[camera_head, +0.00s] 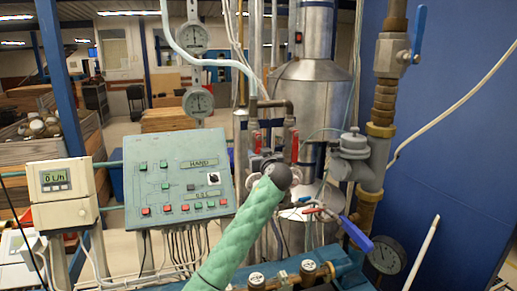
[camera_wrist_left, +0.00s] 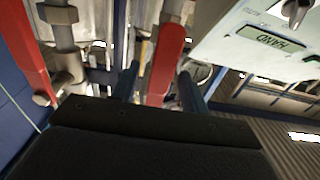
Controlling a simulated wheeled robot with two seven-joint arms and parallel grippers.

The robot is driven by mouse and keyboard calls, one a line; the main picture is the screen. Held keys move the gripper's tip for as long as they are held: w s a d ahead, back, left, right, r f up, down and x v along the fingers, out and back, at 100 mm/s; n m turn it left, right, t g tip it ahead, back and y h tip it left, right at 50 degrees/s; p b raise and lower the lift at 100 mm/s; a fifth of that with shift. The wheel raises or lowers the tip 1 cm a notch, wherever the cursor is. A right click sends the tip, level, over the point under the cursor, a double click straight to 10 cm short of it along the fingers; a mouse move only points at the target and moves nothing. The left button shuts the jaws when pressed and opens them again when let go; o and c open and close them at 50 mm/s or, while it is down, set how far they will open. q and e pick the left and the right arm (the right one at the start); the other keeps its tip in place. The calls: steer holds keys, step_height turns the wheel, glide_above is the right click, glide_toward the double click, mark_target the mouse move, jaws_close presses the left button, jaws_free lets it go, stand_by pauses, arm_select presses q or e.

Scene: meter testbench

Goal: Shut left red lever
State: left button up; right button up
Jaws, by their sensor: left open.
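The left red lever (camera_head: 258,141) hangs on a pipe in the middle of the head view, beside the second red lever (camera_head: 294,145). My left gripper (camera_head: 266,164) is just below and in front of them; its fingers are mostly hidden behind my wrist. In the left wrist view, which is turned over, my left gripper (camera_wrist_left: 158,88) is open, with one finger on each side of the left red lever (camera_wrist_left: 167,58). I cannot tell whether either finger touches it. The other red lever (camera_wrist_left: 28,55) is farther left there. My right gripper is not in view.
A green control panel (camera_head: 180,182) stands close to the left of my arm. A blue-handled valve (camera_head: 355,232) and a thick pipe (camera_head: 382,100) are on the right. A metal tank (camera_head: 310,85) is behind the levers. Small gauges (camera_head: 308,268) sit low in front.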

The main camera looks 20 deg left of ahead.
arm_select(q)
steer(key=shift+w+a, duration=0.3)
steer(key=shift+w, duration=0.1)
